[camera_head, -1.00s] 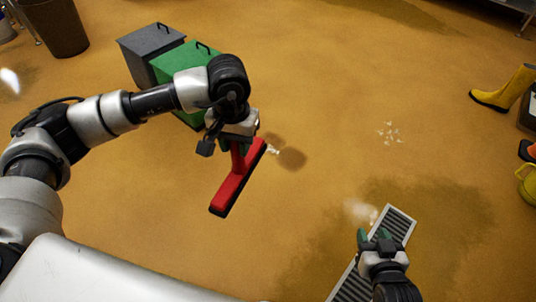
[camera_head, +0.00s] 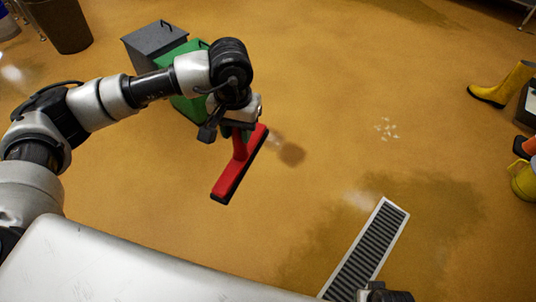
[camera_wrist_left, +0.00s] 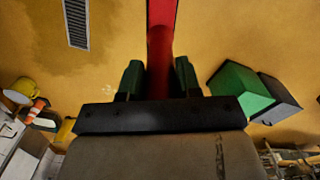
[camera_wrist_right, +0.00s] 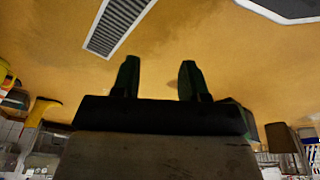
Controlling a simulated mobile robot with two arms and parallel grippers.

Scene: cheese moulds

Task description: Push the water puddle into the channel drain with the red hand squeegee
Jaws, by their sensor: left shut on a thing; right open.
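The red squeegee (camera_head: 238,172) is held by my left gripper (camera_head: 238,124), its long head with a black edge clear of the floor. In the left wrist view its red handle (camera_wrist_left: 161,40) stands between the closed green fingers. The grey slotted channel drain (camera_head: 366,250) lies in the floor at lower right; it also shows in the right wrist view (camera_wrist_right: 116,25). A dark wet patch (camera_head: 435,215) spreads on both sides of the drain; its exact edge is unclear. My right gripper (camera_wrist_right: 157,78) is open and empty; only a bit of it shows at the head view's bottom edge.
A green bin (camera_head: 190,104) and a grey bin (camera_head: 155,45) stand behind my left arm. Pale scraps (camera_head: 386,129) lie on the floor. A yellow boot (camera_head: 503,85) and a yellow jug (camera_head: 525,181) are at right. The middle floor is open.

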